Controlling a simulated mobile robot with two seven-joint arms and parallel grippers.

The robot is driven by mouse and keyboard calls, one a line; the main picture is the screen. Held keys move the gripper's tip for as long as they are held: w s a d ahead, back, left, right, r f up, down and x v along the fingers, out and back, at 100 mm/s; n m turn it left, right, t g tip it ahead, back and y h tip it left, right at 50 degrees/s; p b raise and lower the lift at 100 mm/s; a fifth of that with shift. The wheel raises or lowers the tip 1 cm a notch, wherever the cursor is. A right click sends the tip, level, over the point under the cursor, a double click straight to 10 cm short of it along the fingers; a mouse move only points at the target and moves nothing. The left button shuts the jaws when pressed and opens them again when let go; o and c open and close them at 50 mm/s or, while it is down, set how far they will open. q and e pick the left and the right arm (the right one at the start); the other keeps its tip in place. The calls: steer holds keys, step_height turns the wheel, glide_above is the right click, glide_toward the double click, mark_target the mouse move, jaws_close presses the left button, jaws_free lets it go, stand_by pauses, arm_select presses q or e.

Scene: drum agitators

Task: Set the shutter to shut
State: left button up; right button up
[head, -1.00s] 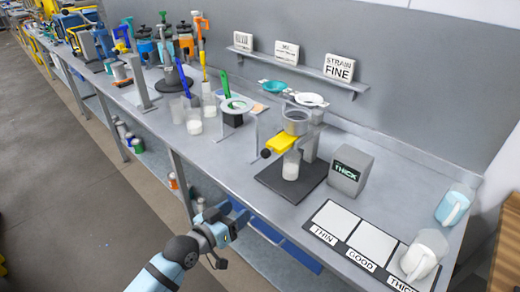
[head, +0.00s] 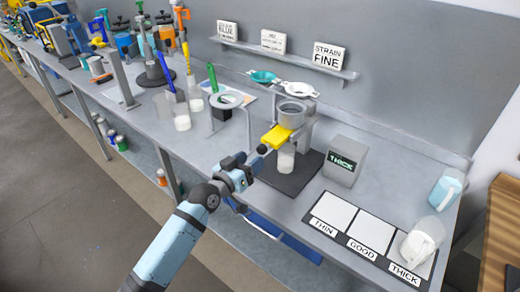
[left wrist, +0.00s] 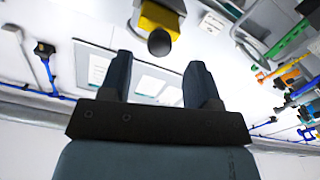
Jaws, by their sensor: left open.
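The shutter is a yellow slide (head: 279,137) with a dark round knob (head: 262,149), under the grey cup (head: 294,113) of a stand on a dark base plate. The yellow part sticks out to the left, toward my arm. My left gripper (head: 247,163) is close to the knob, at its lower left, and looks apart from it. In the left wrist view the yellow part (left wrist: 160,18) and knob lie ahead of my left gripper (left wrist: 158,76), whose two fingers are spread with nothing between them. A glass with white liquid (head: 286,160) stands below the cup. My right gripper is out of view.
A grey box reading THICK (head: 344,162) stands right of the stand. A mat labelled THIN, GOOD, THICK (head: 347,244) lies to its right, with a jug (head: 423,240) on it. A ring stand (head: 229,101) and glasses stand to the left.

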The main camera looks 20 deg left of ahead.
mark_target(269, 142)
arm_select(q)
steer(key=x, duration=0.5)
jaws_close()
steer(key=x, duration=0.4)
steer(key=shift+w, duration=0.15)
steer(key=shift+r, duration=0.1)
steer(key=shift+c, duration=0.9)
jaws_free()
steer(key=shift+o, duration=0.9)
steer(key=shift+w, duration=0.1)
